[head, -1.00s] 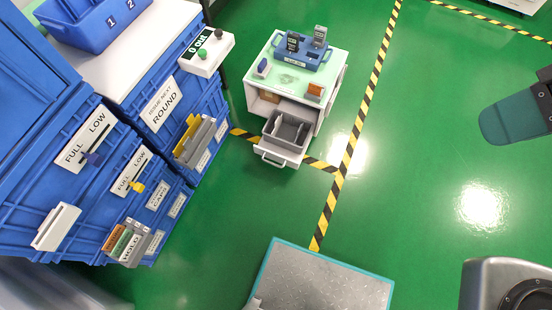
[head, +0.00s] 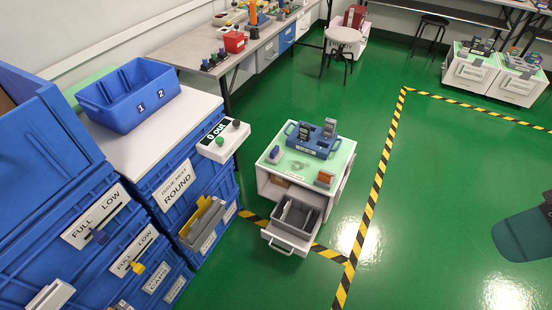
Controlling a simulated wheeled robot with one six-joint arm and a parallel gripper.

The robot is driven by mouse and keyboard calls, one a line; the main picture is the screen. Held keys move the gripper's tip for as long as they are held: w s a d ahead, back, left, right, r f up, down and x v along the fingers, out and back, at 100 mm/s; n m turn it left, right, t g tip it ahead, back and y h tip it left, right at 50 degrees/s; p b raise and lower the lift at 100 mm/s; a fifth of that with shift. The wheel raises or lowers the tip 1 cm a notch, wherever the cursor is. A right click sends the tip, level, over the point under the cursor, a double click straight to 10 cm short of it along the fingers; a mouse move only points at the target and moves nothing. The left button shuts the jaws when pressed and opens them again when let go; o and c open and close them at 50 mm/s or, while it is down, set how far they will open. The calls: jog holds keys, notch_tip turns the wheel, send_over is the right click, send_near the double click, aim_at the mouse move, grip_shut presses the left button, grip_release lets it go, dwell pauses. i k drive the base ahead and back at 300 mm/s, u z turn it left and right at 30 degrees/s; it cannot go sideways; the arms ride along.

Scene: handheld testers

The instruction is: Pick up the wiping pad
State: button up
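A small low cart (head: 340,165) with a pale green top stands right of the blue crates. A small blue block with a pale base (head: 273,154) lies at the left of its top; it may be the wiping pad, but it is too small to be sure. An orange-brown piece (head: 324,177) sits at the front right corner of the top. A blue tray (head: 313,146) with dark handheld testers (head: 328,127) stands at the back. A dark teal part (head: 525,238), probably the end of my arm, is cut by the right edge, far from the cart. Its opening and any contents are hidden.
The cart's front drawer (head: 290,236) stands open with a grey divided insert. Blue crates (head: 85,200) and a white worktop (head: 160,140) fill the left. A grey bench (head: 190,57) and stool (head: 343,36) stand behind.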

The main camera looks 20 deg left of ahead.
aim_at(274, 157)
jog(key=z, duration=0.1)
jog(key=k, duration=0.45)
jog(key=u, duration=1.4)
jog(key=i, duration=1.75)
jog(key=z, duration=0.65)
